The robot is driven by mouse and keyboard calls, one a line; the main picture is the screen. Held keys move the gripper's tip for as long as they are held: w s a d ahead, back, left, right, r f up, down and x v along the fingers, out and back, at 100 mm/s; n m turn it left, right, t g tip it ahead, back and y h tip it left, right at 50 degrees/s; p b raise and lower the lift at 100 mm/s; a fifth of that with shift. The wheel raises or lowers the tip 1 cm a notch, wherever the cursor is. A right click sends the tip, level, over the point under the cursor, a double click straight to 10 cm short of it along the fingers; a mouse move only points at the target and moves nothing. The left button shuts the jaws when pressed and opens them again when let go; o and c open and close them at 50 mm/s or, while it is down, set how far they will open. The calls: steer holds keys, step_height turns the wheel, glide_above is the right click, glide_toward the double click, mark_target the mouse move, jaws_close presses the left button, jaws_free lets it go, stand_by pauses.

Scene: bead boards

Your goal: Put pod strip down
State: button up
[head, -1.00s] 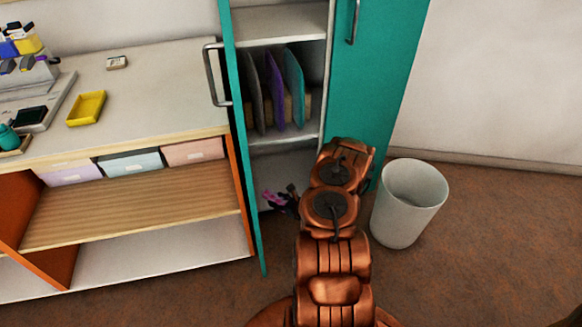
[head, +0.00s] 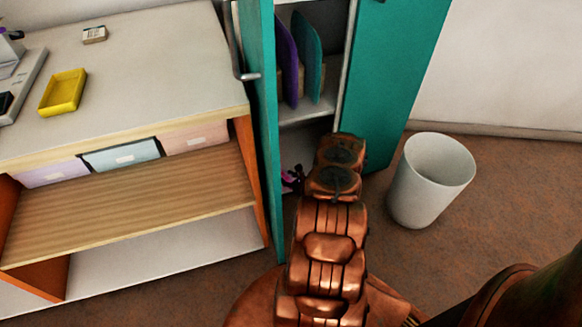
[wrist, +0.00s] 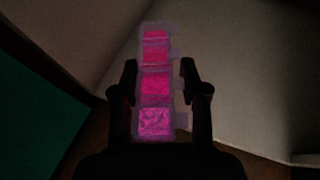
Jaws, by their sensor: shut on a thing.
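The pod strip (wrist: 155,86) shows in the wrist view as a row of several clear square pods filled with bright pink. It lies lengthwise between the two dark fingers of my gripper (wrist: 158,72), which is shut on it. The strip's far end reaches beyond the fingertips. In the head view, a small patch of magenta and dark gripper parts (head: 291,179) shows low in the open cabinet (head: 307,111), mostly hidden by the teal door and my arm. I cannot tell whether the strip touches a surface.
The open teal door (head: 267,150) stands close left of my arm. Purple (head: 287,62) and teal boards (head: 307,58) stand on the shelf above. A white bin (head: 430,185) is on the floor to the right. A yellow tray (head: 64,93) is on the left bench.

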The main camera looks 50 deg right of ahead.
steer(key=b, duration=0.3)
glide_above(290, 167)
steer(key=s+a, duration=0.2)
steer(key=shift+w+d+f, duration=0.1)
steer(key=shift+w+f, duration=0.1)
steer(key=shift+f, duration=0.25)
steer(key=shift+d+f, duration=0.15)
steer(key=shift+f, duration=0.15)
steer(key=shift+f+b, duration=0.6)
steer(key=shift+f, duration=0.85)
steer(key=o, duration=1.2)
steer(key=shift+f, duration=0.1)
